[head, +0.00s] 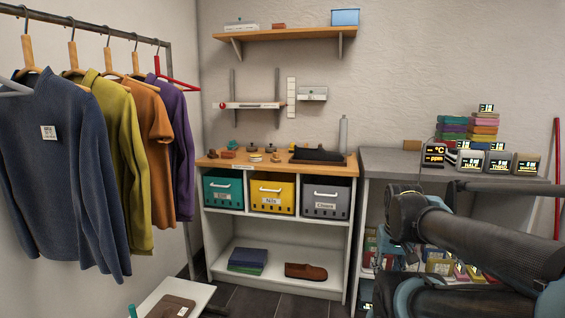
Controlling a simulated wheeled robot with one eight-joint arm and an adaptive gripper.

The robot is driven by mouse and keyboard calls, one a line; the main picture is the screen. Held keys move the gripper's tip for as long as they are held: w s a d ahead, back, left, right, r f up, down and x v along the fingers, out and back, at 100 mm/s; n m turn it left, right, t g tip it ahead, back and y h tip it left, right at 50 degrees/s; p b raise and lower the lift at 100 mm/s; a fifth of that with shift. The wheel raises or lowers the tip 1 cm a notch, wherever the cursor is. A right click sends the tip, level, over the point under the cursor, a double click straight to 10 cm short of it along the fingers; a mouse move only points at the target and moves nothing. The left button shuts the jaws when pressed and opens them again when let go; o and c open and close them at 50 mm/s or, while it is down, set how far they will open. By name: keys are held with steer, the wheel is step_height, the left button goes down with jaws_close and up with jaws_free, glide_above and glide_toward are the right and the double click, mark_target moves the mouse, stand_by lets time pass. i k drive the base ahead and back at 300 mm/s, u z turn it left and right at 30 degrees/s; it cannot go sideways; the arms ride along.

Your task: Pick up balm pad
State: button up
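I cannot tell for sure which thing is the balm pad. Several small things lie on the wooden top of the cabinet (340,170). Among them are a reddish block (228,154), a pale round piece (255,157) and a dark flat item (318,156). They are too small to make out clearly. My arm comes in from the right edge, in front of the grey bench, well apart from the cabinet top. My gripper's fingers do not show.
Teal (223,192), yellow (272,195) and grey (326,200) bins fill the cabinet's upper bay. A clothes rack (95,24) stands at the left. A grey bench (385,162) at the right bears small displays. A white stool (148,300) is at the bottom.

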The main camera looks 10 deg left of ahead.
mark_target(275, 159)
steer(key=z, duration=0.05)
steer(key=i, duration=1)
steer(key=u, duration=0.05)
